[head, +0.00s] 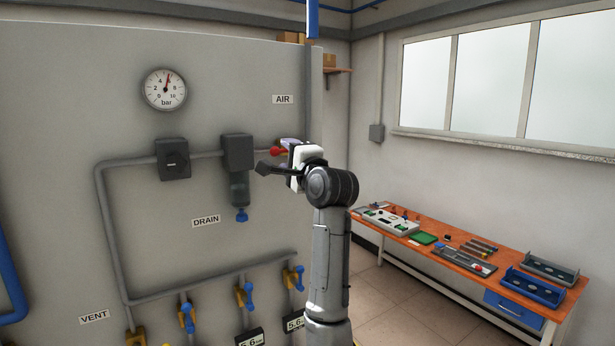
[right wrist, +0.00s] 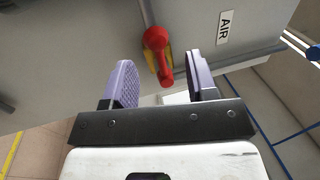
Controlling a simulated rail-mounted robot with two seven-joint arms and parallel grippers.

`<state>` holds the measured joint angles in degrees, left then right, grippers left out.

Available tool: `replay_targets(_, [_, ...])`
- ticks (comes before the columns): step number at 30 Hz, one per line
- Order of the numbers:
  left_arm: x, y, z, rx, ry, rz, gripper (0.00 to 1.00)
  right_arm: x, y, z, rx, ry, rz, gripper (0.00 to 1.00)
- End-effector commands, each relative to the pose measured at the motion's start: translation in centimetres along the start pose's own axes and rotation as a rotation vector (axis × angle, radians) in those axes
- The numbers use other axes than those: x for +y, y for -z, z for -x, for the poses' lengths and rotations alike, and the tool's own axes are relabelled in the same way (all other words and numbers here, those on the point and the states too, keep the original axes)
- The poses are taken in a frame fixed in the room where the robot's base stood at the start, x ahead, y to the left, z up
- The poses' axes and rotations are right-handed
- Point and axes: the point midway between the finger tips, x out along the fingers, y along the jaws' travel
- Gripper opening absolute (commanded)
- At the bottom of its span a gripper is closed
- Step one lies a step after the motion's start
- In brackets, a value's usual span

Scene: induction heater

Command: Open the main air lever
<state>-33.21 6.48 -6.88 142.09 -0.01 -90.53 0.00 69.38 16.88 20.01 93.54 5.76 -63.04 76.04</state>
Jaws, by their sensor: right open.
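The main air lever is a red handle (right wrist: 158,50) on a yellow valve body, below the AIR label (right wrist: 224,27) in the right wrist view. In the head view its red end (head: 275,151) shows just left of my right gripper (head: 286,148), and the rest is hidden behind the gripper. In the right wrist view my right gripper (right wrist: 165,85) is open, with its two purple-grey fingers apart. The lever's red end lies between and a little beyond the fingertips; I cannot tell whether it touches either one. My left gripper is not in view.
A grey panel (head: 60,120) carries pipes, a pressure gauge (head: 165,89), a black regulator (head: 173,159) and a filter (head: 238,153). Several blue-handled valves (head: 245,295) sit low on it. An orange workbench (head: 440,247) with tools stands right; the floor between is clear.

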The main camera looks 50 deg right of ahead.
Motion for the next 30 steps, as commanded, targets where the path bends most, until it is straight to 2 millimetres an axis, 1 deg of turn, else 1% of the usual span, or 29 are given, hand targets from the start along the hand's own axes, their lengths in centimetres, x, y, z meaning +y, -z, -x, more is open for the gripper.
replay_targets(1, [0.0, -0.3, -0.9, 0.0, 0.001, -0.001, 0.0, 0.4, 0.0, 1.3, 0.001, 0.005, 0.0, 0.52])
replay_targets(6, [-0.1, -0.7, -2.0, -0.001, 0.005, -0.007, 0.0, 0.3, 0.1, 4.6, 0.001, 0.004, -0.001, 0.52])
replay_targets(12, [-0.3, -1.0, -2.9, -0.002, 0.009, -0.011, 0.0, 0.2, 0.0, 7.7, 0.0, 0.003, -0.001, 0.52])
replay_targets(15, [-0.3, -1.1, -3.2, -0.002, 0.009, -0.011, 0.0, 0.1, 0.0, 8.7, 0.0, 0.002, 0.0, 0.52])
replay_targets(21, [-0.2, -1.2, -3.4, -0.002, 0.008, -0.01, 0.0, 0.0, 0.0, 9.7, 0.001, 0.001, 0.0, 0.52])
replay_targets(30, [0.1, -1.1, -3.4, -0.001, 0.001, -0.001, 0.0, 0.0, 0.0, 9.8, 0.001, 0.001, 0.0, 0.52])
